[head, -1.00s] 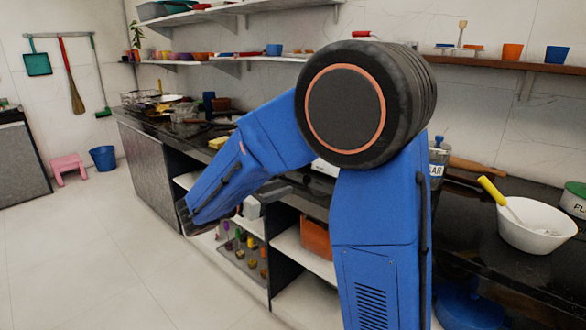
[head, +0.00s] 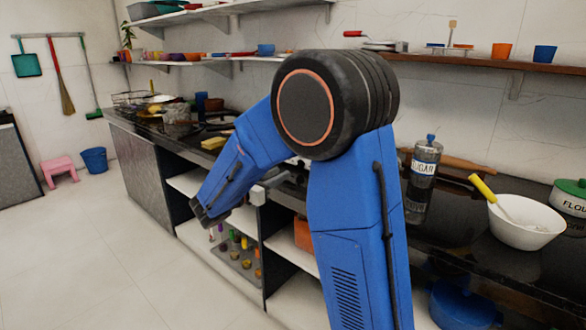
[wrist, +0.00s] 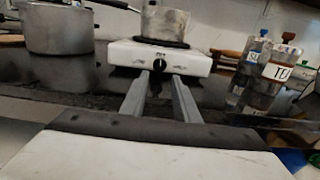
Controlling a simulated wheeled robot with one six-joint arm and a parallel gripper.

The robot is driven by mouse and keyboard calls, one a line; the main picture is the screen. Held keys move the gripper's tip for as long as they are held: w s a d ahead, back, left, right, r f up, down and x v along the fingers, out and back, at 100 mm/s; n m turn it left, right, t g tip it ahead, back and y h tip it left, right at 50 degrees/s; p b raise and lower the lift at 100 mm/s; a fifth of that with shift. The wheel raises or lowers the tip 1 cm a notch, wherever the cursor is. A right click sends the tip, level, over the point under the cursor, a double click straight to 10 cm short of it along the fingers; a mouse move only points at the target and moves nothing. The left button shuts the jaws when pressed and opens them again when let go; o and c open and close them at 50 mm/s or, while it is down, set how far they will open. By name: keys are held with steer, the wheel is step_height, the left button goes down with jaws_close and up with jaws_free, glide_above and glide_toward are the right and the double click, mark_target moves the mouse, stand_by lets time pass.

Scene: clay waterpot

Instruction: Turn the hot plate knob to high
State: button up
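The white hot plate (wrist: 118,52) stands on the dark counter straight ahead in the wrist view. Its round black knob (wrist: 160,60) is on the front face, with a small mark above it that is too small to read. A metal pot (wrist: 166,24) sits on its burner. My gripper (wrist: 160,75) is open, with its two fingers apart and pointing at the hot plate's front. The knob shows between and just beyond the fingertips; I cannot tell whether they touch it. In the head view my arm hides the knob and the fingertips.
A large metal pot (wrist: 57,30) stands left of the hot plate. Labelled glass jars (wrist: 262,72) stand to the right; the sugar jar (head: 424,170) also shows in the head view. A white bowl (head: 524,222) is farther right. Open shelves lie below the counter.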

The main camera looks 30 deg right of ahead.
mark_target(297, 165)
steer(key=x, duration=0.8)
steer(key=shift+d, duration=0.1)
steer(key=shift+c, duration=0.7)
jaws_close()
